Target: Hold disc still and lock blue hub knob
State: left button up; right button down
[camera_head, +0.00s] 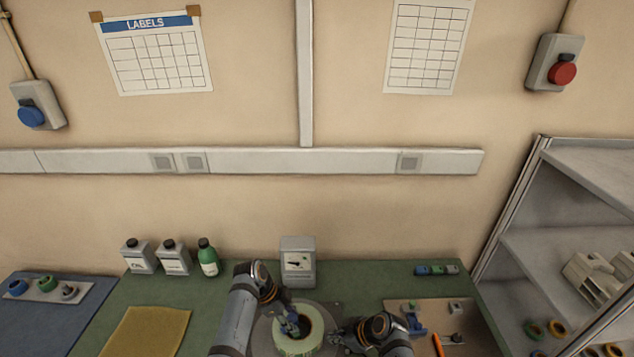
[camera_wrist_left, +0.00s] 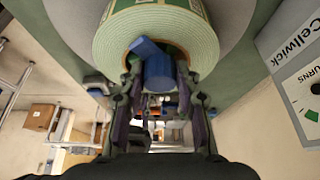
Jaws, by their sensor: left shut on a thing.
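The blue hub knob (camera_wrist_left: 158,70) sits in the core of a pale green-white tape roll (camera_wrist_left: 130,35). In the left wrist view my left gripper (camera_wrist_left: 158,85) has a finger on each side of the knob and is shut on it. In the head view the roll (camera_head: 284,346) lies on a round grey disc (camera_head: 260,341), with my left gripper (camera_head: 292,325) over its core. My right gripper (camera_head: 340,338) is low at the right edge of the disc; its fingers are too small to tell open from shut, or whether they touch the disc.
A grey gauge box (camera_head: 298,262) stands behind the disc. A yellow cloth (camera_head: 150,331) lies at left. A tool board (camera_head: 425,311) with an orange-handled tool is at right, before a shelf rack (camera_head: 560,210).

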pick_arm(q)
jog(key=m+g, duration=0.1)
jog(key=m, duration=0.2)
jog(key=m+g, duration=0.1)
jog(key=m, duration=0.2)
jog(key=shift+d+y, duration=0.1)
jog(key=shift+y, duration=0.2)
pick_arm(e)
jog(key=shift+d+f, duration=0.15)
jog(key=shift+d, duration=0.05)
pick_arm(q)
jog(key=shift+m+g, duration=0.4)
jog(key=shift+m, duration=0.3)
jog(key=m+g+y, duration=0.1)
jog(key=m, duration=0.2)
jog(key=shift+m, duration=0.3)
jog(key=m+y, duration=0.1)
jog(key=m, duration=0.2)
jog(key=shift+f+g+y, duration=0.1)
jog(key=shift+g+y, duration=0.2)
jog(key=shift+g, duration=0.1)
pick_arm(e)
jog(key=shift+s+d+f, duration=0.1)
jog(key=shift+f, duration=0.05)
